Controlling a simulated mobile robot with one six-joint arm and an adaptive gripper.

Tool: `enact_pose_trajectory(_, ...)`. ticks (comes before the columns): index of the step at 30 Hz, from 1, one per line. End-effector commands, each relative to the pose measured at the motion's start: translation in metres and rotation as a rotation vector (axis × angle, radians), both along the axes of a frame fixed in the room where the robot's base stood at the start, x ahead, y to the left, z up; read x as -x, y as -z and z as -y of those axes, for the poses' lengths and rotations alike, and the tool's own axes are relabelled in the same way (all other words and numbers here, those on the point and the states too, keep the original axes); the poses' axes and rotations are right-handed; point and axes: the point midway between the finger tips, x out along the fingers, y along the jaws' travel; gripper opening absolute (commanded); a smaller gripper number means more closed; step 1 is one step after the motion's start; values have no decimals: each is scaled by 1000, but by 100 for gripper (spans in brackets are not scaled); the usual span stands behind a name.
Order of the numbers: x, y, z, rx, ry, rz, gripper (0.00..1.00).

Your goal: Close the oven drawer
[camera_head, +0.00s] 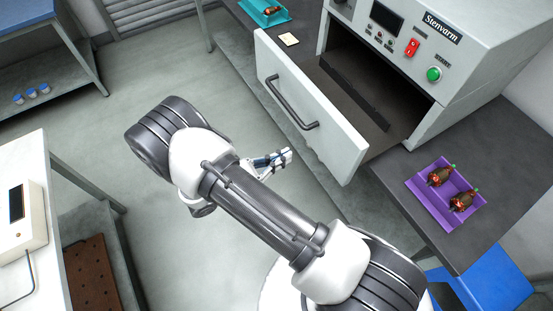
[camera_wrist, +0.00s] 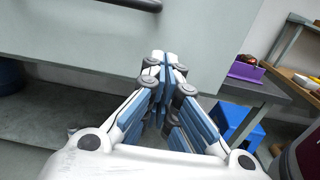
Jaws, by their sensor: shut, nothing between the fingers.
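The oven (camera_head: 460,50) labelled Stenvarm stands on a dark bench at the upper right. Its drawer is pulled out, and the light grey drawer front (camera_head: 335,122) stands away from the oven body with the dark drawer inside showing behind it. A dark bar handle (camera_head: 291,104) is on the front; its lower edge also shows at the top of the wrist view (camera_wrist: 140,4). My gripper (camera_head: 288,157) is shut and empty, in front of the drawer front and below the handle. In the wrist view the closed fingertips (camera_wrist: 165,62) point at the drawer front (camera_wrist: 100,45); whether they touch it I cannot tell.
A purple tray (camera_head: 452,211) with two armatures sits on the bench right of the drawer. The floor left of my arm is open.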

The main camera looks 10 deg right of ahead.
Motion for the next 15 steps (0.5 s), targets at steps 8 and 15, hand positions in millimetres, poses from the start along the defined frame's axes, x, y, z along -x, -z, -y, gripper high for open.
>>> enact_pose_trajectory(8, -17, 1, 58, -1, 6, 0, 0)
enact_pose_trajectory(15, -27, 1, 85, -1, 3, 0, 0)
